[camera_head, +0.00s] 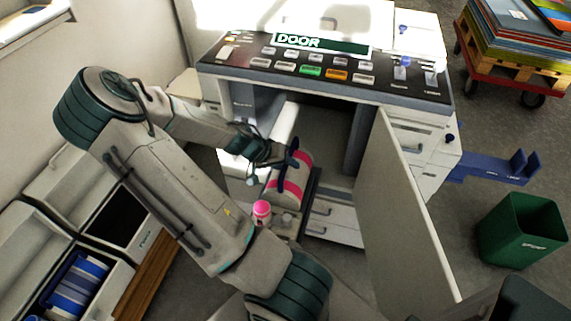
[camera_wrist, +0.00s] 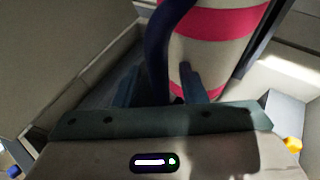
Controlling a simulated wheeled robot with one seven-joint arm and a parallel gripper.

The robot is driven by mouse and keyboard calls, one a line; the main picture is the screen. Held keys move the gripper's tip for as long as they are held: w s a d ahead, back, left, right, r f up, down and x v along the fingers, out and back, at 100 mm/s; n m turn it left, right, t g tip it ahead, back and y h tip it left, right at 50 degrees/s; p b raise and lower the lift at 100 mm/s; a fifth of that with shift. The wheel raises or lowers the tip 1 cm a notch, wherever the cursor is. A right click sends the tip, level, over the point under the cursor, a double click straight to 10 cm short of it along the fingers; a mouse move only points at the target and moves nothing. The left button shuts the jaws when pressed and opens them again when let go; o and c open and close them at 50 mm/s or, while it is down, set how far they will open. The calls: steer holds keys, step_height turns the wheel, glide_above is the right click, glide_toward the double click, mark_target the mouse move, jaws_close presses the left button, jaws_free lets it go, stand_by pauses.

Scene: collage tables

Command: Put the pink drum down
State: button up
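The pink drum (camera_head: 290,182) is a white cylinder with pink bands and a dark blue handle (camera_head: 294,153). It is at the open front of the copier-like machine, beside a dark rail; whether it rests there is hard to tell. My gripper (camera_head: 278,156) is at the handle. In the wrist view, the drum (camera_wrist: 222,45) fills the upper right, and the handle (camera_wrist: 160,50) runs down between the two fingers of my gripper (camera_wrist: 160,85). The fingers look spread, with a gap visible beside the handle. The drum's underside is hidden.
The machine (camera_head: 325,72), labelled DOOR, has its door panel (camera_head: 405,215) swung open to the right. A small pink-and-white part (camera_head: 262,211) is below the drum. A green bin (camera_head: 522,230) stands at right. A drawer with a blue-striped drum (camera_head: 78,285) is lower left.

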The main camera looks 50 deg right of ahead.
steer(key=p+v, duration=0.2)
steer(key=v, duration=1)
steer(key=s+a+r+n+t+y, duration=0.1)
steer(key=a+r+n+y, duration=0.15)
steer(key=a, duration=0.45)
steer(key=s+a+r+n+t+y, duration=0.1)
steer(key=a+n+y, duration=0.1)
steer(key=a+y, duration=0.3)
steer(key=s+a+r+n+t, duration=0.4)
steer(key=s+a+r+n, duration=0.2)
steer(key=a+r, duration=0.5)
steer(key=shift+s+r, duration=0.3)
steer(key=shift+s, duration=0.3)
steer(key=shift+n, duration=0.25)
